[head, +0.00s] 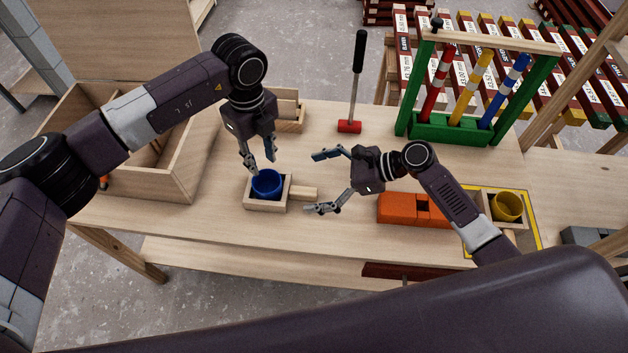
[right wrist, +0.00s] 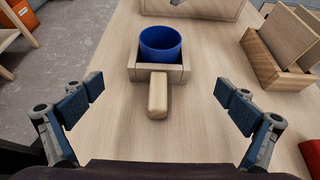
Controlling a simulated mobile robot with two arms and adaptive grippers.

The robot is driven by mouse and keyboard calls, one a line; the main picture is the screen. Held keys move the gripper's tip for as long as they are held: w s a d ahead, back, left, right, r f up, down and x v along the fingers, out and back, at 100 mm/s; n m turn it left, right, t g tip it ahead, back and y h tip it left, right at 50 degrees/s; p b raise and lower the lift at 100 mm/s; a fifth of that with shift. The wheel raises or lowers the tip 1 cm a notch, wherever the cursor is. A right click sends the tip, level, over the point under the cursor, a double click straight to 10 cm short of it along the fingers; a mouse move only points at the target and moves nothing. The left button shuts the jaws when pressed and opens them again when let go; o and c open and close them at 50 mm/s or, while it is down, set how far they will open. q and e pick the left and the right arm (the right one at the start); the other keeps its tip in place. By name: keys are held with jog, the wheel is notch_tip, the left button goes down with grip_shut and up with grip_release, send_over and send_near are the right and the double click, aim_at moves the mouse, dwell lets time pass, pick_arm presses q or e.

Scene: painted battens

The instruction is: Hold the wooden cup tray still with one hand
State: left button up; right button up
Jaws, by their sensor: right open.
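The wooden cup tray (head: 252,206) is a small square tray with a block handle (head: 303,193) pointing right, on the workbench. A blue cup (head: 266,184) stands in it. My left gripper (head: 259,168) hangs just above the cup, pointing down, with its fingers apart; whether it touches the cup I cannot tell. My right gripper (head: 318,182) is wide open to the right of the tray and points at the handle. In the right wrist view the tray (right wrist: 180,74), its handle (right wrist: 157,95) and the blue cup (right wrist: 160,44) lie ahead between the open fingers (right wrist: 157,104), apart from them.
A large wooden box (head: 185,180) stands at the left. A red mallet (head: 349,127) and a small wooden holder (head: 291,120) are behind. A green rack (head: 459,130) with striped battens stands at the back right. An orange block (head: 400,209) and a yellow cup (head: 507,206) are at the right.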

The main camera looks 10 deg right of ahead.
jog(key=x, duration=0.7)
jog(key=shift+a, duration=0.25)
jog(key=shift+c, duration=0.5)
pick_arm(q)
jog(key=shift+c, duration=0.3)
pick_arm(e)
jog(key=c, duration=1.3)
pick_arm(q)
jog(key=shift+a+r+m, duration=0.15)
jog(key=shift+m, duration=0.15)
jog(key=c, duration=0.5)
pick_arm(e)
jog(key=shift+f, duration=0.1)
pick_arm(q)
jog(key=a+r+m, duration=0.1)
jog(key=m, duration=0.1)
jog(key=a+r+m, duration=0.1)
jog(key=m, duration=0.2)
jog(key=shift+a+r, duration=0.2)
jog(key=shift+a, duration=0.15)
jog(key=shift+c, duration=0.4)
send_over(253, 184)
notch_tip(253, 184, down, 6)
jog(key=f, duration=0.1)
jog(key=shift+f, duration=2.4)
